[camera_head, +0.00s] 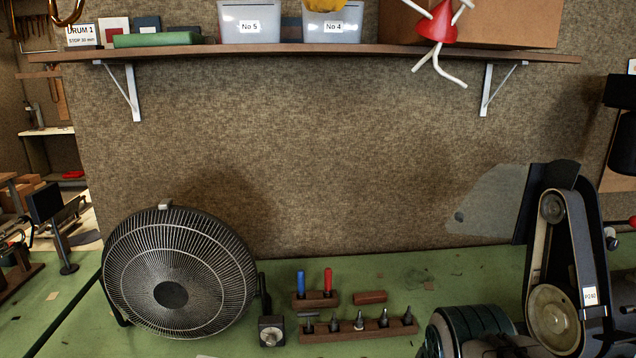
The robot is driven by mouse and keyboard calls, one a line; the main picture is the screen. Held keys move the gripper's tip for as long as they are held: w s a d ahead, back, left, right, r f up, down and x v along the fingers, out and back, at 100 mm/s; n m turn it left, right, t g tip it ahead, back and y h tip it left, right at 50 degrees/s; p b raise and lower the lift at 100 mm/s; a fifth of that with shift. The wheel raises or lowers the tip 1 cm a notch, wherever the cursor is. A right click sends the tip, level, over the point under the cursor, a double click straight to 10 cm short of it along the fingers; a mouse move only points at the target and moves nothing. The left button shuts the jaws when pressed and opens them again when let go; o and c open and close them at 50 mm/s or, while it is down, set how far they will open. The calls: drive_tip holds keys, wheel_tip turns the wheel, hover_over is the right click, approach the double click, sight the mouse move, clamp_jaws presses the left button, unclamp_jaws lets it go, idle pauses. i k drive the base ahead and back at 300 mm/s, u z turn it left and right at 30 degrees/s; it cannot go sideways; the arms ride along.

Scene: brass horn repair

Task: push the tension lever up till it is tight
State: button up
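A belt sander (575,250) stands on the right of the green bench, its belt running around a small upper wheel (553,208) and a larger lower wheel (552,318). A red ball knob (632,222) shows at the right picture edge behind the sander. It may be the end of the tension lever, but its arm is mostly cut off, so I cannot tell its position. A dark motor (470,330) sits left of the lower wheel, cut by the bottom edge. My gripper is not in view.
A fan (180,275) stands on the bench (400,272) at left. Wooden racks with screwdriver-like tools (314,300) and several bits (359,330) lie mid-bench. A shelf (300,53) with bins and a red-and-white object (436,27) crosses above. The back bench is mostly clear.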

sight(631, 221)
drive_tip(key=u, duration=0.75)
drive_tip(key=k, duration=1)
drive_tip(key=z, duration=1.4)
drive_tip(key=i, duration=0.8)
drive_tip(key=z, duration=0.4)
